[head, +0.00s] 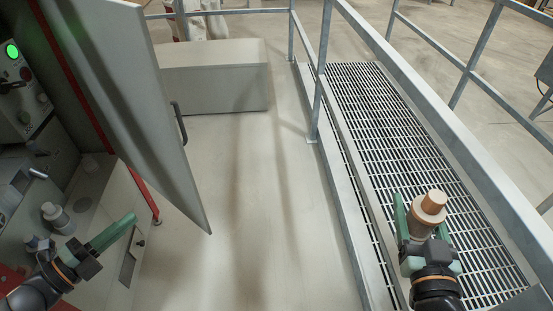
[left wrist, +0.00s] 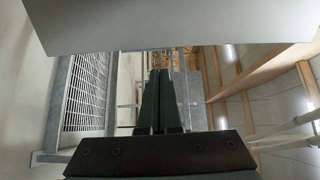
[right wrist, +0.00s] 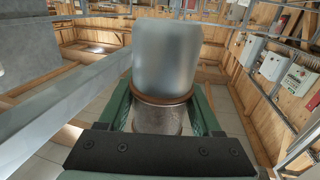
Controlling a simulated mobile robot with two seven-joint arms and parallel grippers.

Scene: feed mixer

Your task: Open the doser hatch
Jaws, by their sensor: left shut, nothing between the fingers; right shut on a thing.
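A large grey door panel (head: 125,95) with a dark handle (head: 178,122) stands swung out from the red-edged cabinet at the left. It looks like the hatch, but I cannot be sure. My left gripper (head: 130,220) is shut and empty, below the panel and in front of the lower cabinet. In the left wrist view its fingers (left wrist: 160,75) are together, and a grey panel edge (left wrist: 170,28) spans the top. My right gripper (head: 424,205) is shut on a container with a copper-coloured top (head: 430,203), above the grating. The container also fills the right wrist view's middle (right wrist: 166,60).
A control panel with a lit green lamp (head: 12,51) is at the far left. A small bottle (head: 57,217) stands on the cabinet ledge. A grey box (head: 215,80) stands behind the panel. Metal railings (head: 320,60) border the grated walkway (head: 385,115). The middle floor is clear.

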